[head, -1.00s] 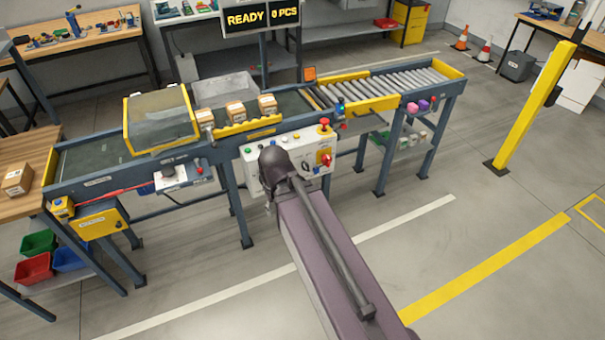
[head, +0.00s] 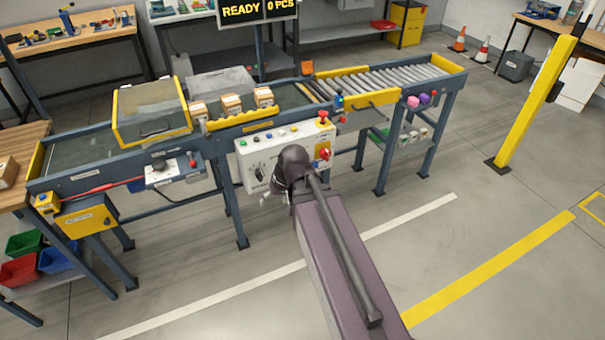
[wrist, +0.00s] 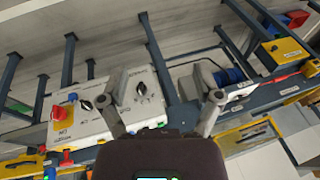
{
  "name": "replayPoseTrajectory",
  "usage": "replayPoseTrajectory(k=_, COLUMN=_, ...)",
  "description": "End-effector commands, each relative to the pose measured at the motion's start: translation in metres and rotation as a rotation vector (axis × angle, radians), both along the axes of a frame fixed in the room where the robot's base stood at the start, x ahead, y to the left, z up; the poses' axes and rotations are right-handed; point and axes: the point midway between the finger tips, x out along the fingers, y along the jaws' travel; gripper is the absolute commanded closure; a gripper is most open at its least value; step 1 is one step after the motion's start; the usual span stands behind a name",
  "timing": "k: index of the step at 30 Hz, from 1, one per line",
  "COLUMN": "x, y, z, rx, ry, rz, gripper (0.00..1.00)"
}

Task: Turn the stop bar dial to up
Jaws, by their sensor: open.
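A white control panel (head: 245,157) stands on the near side of the conveyor. In the head view a black dial (head: 260,174) shows low on its left part, just left of my wrist. In the wrist view the panel (wrist: 112,75) shows this dial (wrist: 141,89) and a second black knob (wrist: 86,105). The labels are too small to read, so I cannot tell which is the stop bar dial. My gripper (wrist: 163,90) is open and empty, its fingers spread in front of the panel. One finger overlaps the panel between the two knobs in the picture. No contact is visible.
A red switch on a yellow plate (head: 323,152) sits at the panel's right, below a red emergency button (head: 323,115). A smaller control box (head: 176,169) is to the left. Boxes (head: 231,103) stand on the conveyor. The floor in front is clear.

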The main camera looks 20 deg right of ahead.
Motion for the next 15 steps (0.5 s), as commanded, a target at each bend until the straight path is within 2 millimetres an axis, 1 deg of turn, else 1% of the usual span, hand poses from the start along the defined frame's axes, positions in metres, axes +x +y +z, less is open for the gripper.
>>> replayPoseTrajectory(k=1, x=0.008, y=-0.001, z=-0.019, rx=0.029, ry=-0.029, rz=-0.007, gripper=0.17)
replayPoseTrajectory(k=8, x=0.038, y=-0.004, z=-0.047, rx=0.163, ry=-0.172, rz=-0.046, gripper=0.17)
replayPoseTrajectory(k=15, x=0.069, y=-0.015, z=-0.071, rx=0.29, ry=-0.326, rz=-0.11, gripper=0.17)
